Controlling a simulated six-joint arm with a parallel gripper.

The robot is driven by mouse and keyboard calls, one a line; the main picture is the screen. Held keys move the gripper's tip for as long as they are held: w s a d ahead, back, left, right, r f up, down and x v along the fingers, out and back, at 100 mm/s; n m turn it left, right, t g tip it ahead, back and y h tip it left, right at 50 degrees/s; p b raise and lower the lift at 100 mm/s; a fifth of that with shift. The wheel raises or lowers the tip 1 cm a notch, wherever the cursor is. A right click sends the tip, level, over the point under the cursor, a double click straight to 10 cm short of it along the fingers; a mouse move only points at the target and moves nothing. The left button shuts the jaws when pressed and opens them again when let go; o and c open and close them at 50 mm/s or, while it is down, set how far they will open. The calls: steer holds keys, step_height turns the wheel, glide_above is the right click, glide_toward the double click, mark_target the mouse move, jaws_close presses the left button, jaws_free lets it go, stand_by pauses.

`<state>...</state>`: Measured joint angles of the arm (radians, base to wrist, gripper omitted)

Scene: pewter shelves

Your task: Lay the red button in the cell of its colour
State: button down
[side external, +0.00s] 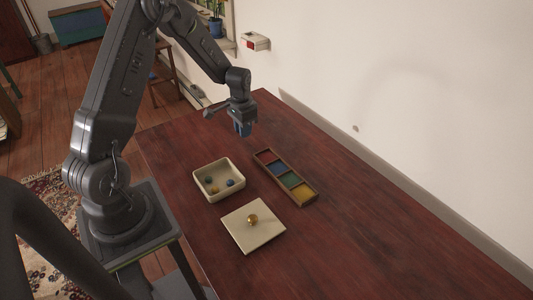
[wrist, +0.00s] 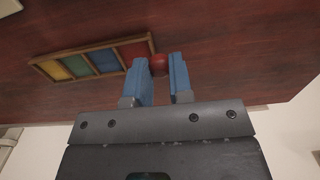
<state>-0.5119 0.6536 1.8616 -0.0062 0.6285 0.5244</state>
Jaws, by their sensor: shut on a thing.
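The red button (wrist: 159,65) is between the blue fingertips of my gripper (wrist: 160,75) in the wrist view. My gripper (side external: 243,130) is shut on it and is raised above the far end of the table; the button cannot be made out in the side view. A wooden tray (side external: 305,204) holds a row of coloured cells: red (side external: 267,156), blue (side external: 278,168), green (side external: 290,180) and yellow (side external: 303,193). The red cell (wrist: 134,50) shows just left of the button in the wrist view and looks empty.
The dark red table (side external: 370,236) is clear to the right. A white wall (side external: 400,100) stands behind.

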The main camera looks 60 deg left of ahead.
glide_above(267, 158)
step_height(267, 158, down, 5)
steer(key=shift+a+r, duration=0.1)
steer(key=shift+r, duration=0.05)
steer(key=shift+f, duration=1.95)
steer(key=shift+f, duration=0.1)
steer(key=c, duration=1.3)
jaws_free()
